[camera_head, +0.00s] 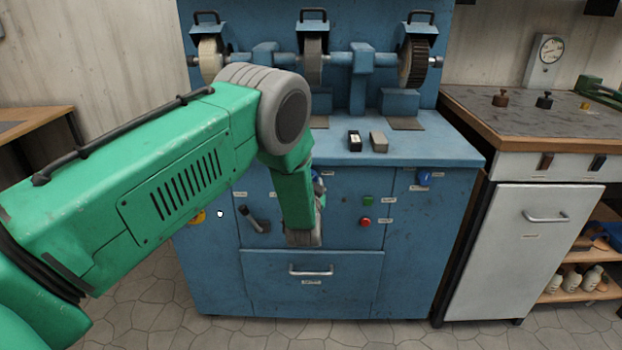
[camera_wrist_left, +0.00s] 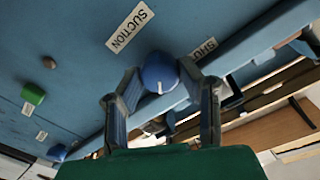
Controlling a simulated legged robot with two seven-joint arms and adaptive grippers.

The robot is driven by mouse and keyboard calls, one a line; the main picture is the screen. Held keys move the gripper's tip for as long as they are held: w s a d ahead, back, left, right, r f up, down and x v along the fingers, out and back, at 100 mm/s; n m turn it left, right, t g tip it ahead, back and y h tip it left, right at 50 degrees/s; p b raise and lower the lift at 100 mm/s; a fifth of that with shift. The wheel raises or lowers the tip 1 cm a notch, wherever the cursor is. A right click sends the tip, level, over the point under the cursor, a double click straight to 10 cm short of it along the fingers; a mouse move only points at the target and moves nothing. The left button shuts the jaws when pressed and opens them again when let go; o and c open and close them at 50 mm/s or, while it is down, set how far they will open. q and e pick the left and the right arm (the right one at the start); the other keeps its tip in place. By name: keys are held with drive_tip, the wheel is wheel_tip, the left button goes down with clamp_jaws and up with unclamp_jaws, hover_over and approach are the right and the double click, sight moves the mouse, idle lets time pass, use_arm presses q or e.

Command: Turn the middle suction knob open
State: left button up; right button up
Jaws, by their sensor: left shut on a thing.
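The middle suction knob (camera_wrist_left: 160,70) is a round blue knob with a white mark, on the blue machine front near a SUCTION label (camera_wrist_left: 130,26) and a partly covered SHUT label (camera_wrist_left: 204,49). My left gripper (camera_wrist_left: 160,88) is shut on it, one finger on each side in the left wrist view. I cannot tell how far the knob is turned. My right gripper is not in view.
A green button (camera_head: 367,200) and a red button (camera_head: 365,222) sit right of my wrist. Another blue knob (camera_head: 424,178) is farther right, a yellow one (camera_head: 197,216) far left. A black lever (camera_head: 250,217) is left of my wrist; a drawer (camera_head: 312,285) lies below.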

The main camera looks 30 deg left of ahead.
use_arm(q)
drive_tip(key=m, duration=0.3)
drive_tip(key=shift+d, duration=0.1)
drive_tip(key=m, duration=0.3)
drive_tip(key=shift+f+m, duration=0.1)
drive_tip(key=shift+m, duration=0.2)
drive_tip(key=shift+c, duration=0.2)
drive_tip(key=m, duration=0.3)
drive_tip(key=shift+g+b, duration=0.3)
drive_tip(key=shift+b, duration=0.1)
drive_tip(key=shift+o, duration=0.2)
drive_tip(key=shift+m+b, duration=0.65)
drive_tip(key=shift+m, duration=1.25)
drive_tip(key=shift+y, duration=0.3)
drive_tip(key=o, duration=1.1)
drive_tip(key=shift+w, duration=0.1)
